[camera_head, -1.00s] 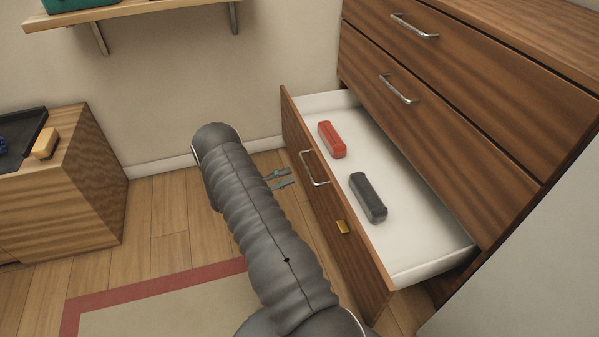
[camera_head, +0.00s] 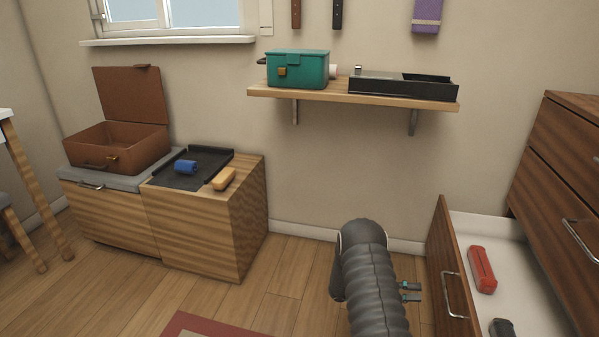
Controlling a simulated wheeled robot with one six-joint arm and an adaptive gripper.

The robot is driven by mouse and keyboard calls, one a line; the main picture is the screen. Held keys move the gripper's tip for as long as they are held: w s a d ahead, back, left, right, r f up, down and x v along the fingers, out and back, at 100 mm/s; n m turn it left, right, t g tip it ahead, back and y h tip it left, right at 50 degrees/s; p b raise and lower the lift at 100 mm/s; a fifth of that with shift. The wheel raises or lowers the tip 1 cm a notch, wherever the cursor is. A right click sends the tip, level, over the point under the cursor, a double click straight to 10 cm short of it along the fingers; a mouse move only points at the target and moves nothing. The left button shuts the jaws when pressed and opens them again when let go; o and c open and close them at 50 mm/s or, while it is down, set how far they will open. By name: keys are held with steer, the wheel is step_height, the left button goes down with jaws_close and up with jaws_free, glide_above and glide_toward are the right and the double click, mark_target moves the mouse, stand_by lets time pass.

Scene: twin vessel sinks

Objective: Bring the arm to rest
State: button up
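My arm (camera_head: 370,285) rises from the bottom of the view, right of the middle, in a grey ribbed sleeve. My gripper (camera_head: 414,292) shows only as two small grey-teal fingertips past the right side of the arm. The fingertips are apart, with a gap between them and nothing seen in it. The rest of the gripper is hidden behind the arm. The fingertips are left of the open drawer's front (camera_head: 447,262) in the picture and look apart from it.
The pulled-out drawer holds a red case (camera_head: 482,269) and a dark case (camera_head: 502,328). A wall shelf (camera_head: 330,97) bears a teal box (camera_head: 298,69) and a black tray (camera_head: 400,86). A low wooden cabinet (camera_head: 205,225) and an open brown case (camera_head: 118,148) stand left.

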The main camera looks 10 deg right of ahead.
mark_target(446, 290)
steer(key=x, duration=0.9)
steer(key=shift+d+r, duration=0.15)
steer(key=shift+d, duration=0.2)
